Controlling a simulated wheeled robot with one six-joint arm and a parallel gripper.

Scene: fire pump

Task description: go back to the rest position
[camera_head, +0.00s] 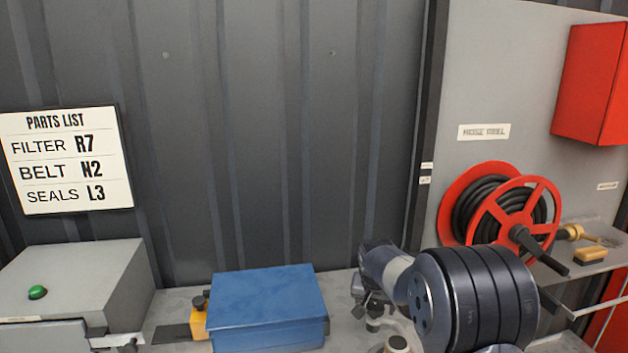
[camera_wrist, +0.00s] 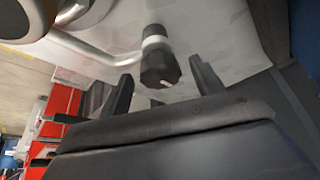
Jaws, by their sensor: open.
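My gripper (camera_head: 370,302) is over the grey bench, to the right of the blue box, at the end of my dark arm. In the wrist view my gripper (camera_wrist: 163,78) shows two dark fingers spread apart with nothing clamped between them. A black-ended handle (camera_wrist: 157,66) on a bent metal rod lies in line with the gap between the fingers. I cannot tell whether the fingers touch it. My arm covers part of the bench at the lower right of the head view.
A blue box (camera_head: 268,305) and a grey case with a green button (camera_head: 37,292) stand left on the bench. A red hose reel (camera_head: 515,215) and red cabinet (camera_head: 592,85) are at right. A parts list sign (camera_head: 66,160) hangs on the wall. Space above the bench is clear.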

